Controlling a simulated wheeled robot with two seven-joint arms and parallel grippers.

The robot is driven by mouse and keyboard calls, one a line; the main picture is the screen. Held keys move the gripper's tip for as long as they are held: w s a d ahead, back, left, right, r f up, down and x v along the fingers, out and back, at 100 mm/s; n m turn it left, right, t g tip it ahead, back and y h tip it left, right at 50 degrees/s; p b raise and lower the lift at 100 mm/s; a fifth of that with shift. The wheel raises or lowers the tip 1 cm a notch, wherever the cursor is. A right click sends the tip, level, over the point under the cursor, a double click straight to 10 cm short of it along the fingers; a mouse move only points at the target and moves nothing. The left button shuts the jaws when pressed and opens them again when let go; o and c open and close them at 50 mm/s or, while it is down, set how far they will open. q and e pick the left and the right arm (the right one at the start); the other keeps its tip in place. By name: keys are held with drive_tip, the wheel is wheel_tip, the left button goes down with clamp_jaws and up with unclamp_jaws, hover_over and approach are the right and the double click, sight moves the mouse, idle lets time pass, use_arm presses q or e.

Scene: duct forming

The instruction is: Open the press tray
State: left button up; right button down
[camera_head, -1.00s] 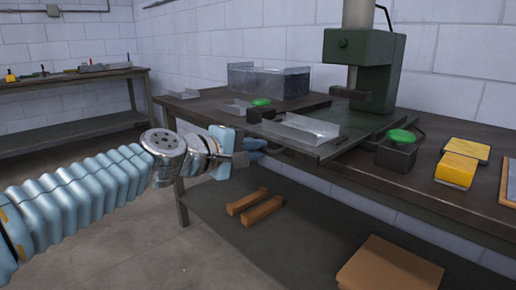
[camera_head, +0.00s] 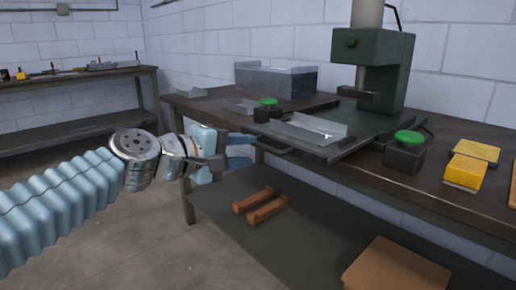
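The press tray (camera_head: 348,148) is a dark flat plate in front of the green press (camera_head: 382,65). Its front edge reaches past the table edge. A bent sheet-metal piece (camera_head: 305,131) lies on it. A dark bar handle (camera_head: 275,149) sits at the tray's front left. My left gripper (camera_head: 243,150) is to the left of the handle, in front of the table edge. My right gripper is out of view.
Two green-topped button boxes (camera_head: 268,107) (camera_head: 405,150) stand on the table beside the tray. A grey metal box (camera_head: 275,79) is behind. Yellow items (camera_head: 465,172) lie at right. Wooden pieces (camera_head: 262,206) and a brown box (camera_head: 395,270) are on the lower shelf.

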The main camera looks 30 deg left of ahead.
use_arm(q)
drive_tip(key=v, duration=0.8)
drive_tip(key=shift+s, duration=0.15)
drive_tip(key=w+d+f+m+g+y, duration=0.1)
drive_tip(key=w+f+g, duration=0.1)
drive_tip(key=w+f, duration=0.55)
drive_tip(key=w+d+f+m+g+y, duration=0.15)
drive_tip(key=w+f, duration=0.25)
drive_tip(key=f, duration=0.6)
drive_tip(key=w+d+f+m+g+p, duration=0.1)
drive_tip(key=d+f+g, duration=0.1)
drive_tip(key=f, duration=0.9)
drive_tip(key=d+f+m+g+p, duration=0.1)
drive_tip(key=d+f+m+g, duration=0.15)
drive_tip(key=f, duration=0.85)
drive_tip(key=s+d+f+m+g, duration=0.2)
drive_tip(key=s+d+f, duration=0.2)
drive_tip(key=s+f, duration=0.2)
drive_tip(key=s+d+f+m+g+h, duration=0.1)
drive_tip(key=s+d+f, duration=0.3)
drive_tip(key=f, duration=0.5)
drive_tip(key=s+d+f+m+g, duration=0.2)
drive_tip(key=s+d+f+m, duration=0.1)
drive_tip(key=s+f, duration=0.4)
drive_tip(key=shift+s+d+f+g, duration=0.4)
drive_tip(key=shift+d+f, duration=0.35)
drive_tip(key=shift+d, duration=0.15)
